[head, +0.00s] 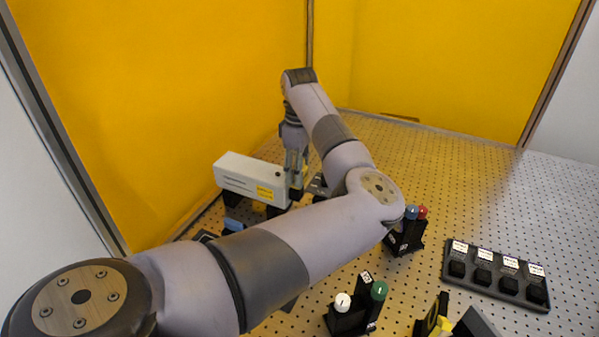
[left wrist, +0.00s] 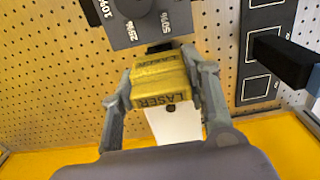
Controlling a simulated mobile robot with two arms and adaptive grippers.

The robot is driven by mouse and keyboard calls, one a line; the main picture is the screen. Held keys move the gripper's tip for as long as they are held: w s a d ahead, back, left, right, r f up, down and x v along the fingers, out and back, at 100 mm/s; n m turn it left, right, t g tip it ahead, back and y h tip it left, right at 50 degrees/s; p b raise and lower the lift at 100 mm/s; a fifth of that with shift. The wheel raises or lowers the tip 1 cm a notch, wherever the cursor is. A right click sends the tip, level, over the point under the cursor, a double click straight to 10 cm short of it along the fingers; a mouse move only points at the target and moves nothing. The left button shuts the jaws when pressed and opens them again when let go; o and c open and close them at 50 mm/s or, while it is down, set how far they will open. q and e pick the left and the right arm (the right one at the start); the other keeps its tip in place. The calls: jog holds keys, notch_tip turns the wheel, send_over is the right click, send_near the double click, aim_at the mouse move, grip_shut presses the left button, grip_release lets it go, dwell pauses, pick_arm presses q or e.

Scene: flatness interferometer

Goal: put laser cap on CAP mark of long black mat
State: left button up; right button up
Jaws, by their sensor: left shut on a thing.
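The yellow laser cap (left wrist: 160,82), lettered LASER, sits between the two fingers of my left gripper (left wrist: 165,90) in the left wrist view. The fingers are shut on its sides. In the head view my left gripper (head: 297,178) is at the right end of the white laser box (head: 245,177); only a little yellow shows there. A white surface also shows just below the cap in the wrist view; I cannot tell whether the cap touches it. A long black mat (left wrist: 252,57) with outlined squares lies at the right of the wrist view. I cannot read a CAP mark.
A grey dial plate (left wrist: 125,32) marked 10%, 25% and 50% is close to the cap. A black block (left wrist: 280,58) stands over the mat. Holders with coloured knobs (head: 405,238) and a black tray (head: 497,278) stand on the perforated table. The back right is clear.

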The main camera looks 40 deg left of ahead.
pick_arm(q)
jog(key=shift+r, duration=0.3)
jog(key=shift+f+b, duration=1.3)
jog(key=shift+f, duration=1.6)
jog(key=shift+r, duration=0.1)
